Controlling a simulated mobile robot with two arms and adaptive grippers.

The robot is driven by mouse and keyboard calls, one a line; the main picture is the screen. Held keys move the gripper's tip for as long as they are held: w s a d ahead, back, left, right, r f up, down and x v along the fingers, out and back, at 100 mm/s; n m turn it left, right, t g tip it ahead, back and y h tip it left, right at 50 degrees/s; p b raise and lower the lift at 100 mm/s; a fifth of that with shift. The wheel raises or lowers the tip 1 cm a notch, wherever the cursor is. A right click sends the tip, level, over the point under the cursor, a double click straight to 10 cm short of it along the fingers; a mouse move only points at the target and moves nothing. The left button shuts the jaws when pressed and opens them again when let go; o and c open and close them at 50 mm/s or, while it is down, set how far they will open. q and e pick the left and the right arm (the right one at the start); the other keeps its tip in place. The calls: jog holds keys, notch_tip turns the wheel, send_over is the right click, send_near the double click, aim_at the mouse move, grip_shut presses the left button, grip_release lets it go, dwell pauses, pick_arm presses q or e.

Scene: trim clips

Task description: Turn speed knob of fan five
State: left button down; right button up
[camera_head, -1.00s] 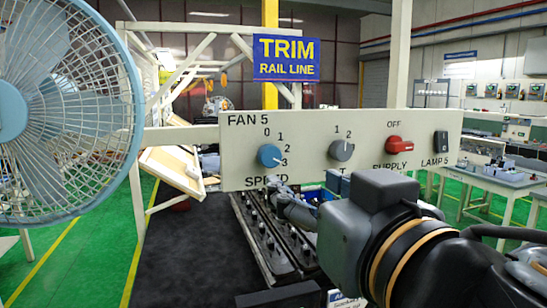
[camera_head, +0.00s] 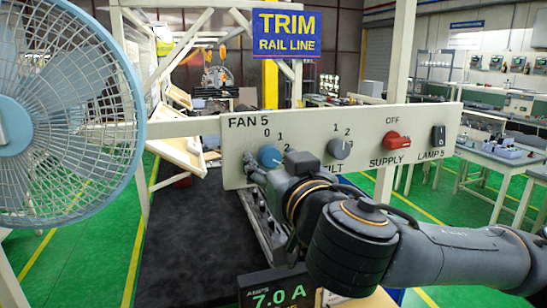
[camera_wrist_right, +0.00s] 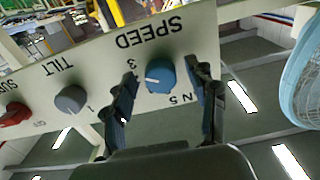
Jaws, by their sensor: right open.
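The blue speed knob (camera_head: 269,155) sits at the left of the white FAN 5 panel (camera_head: 215,152), partly hidden by my right gripper (camera_head: 254,170). In the right wrist view the panel appears upside down, and the blue knob (camera_wrist_right: 160,76) shows between the two dark fingers of my right gripper (camera_wrist_right: 163,70). The fingers are open, one on each side of the knob, with visible gaps. The knob's white mark points toward the 3. The fan (camera_head: 65,115) stands at the left in the head view. My left gripper is not in view.
The grey tilt knob (camera_head: 340,147), red supply switch (camera_head: 397,141) and black lamp switch (camera_head: 438,136) are right of the speed knob. A display (camera_head: 278,292) reading 7.0 A is below. A dark mat (camera_head: 185,240) lies below the panel.

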jog(key=c, duration=1.1)
jog(key=n+b, duration=0.1)
jog(key=b, duration=0.2)
jog(key=shift+f+n+b, duration=0.3)
jog(key=shift+n+b, duration=0.05)
jog(key=shift+n, duration=0.05)
jog(key=shift+c, duration=0.2)
jog(key=shift+r+n+b, duration=0.15)
jog(key=shift+n+b, duration=0.25)
jog(key=shift+n, duration=0.4)
jog(key=n+b, duration=0.1)
jog(key=n, duration=0.3)
jog(key=shift+r, duration=0.15)
jog(key=shift+n, duration=0.3)
jog(key=o, duration=1.1)
jog(key=shift+o, duration=0.2)
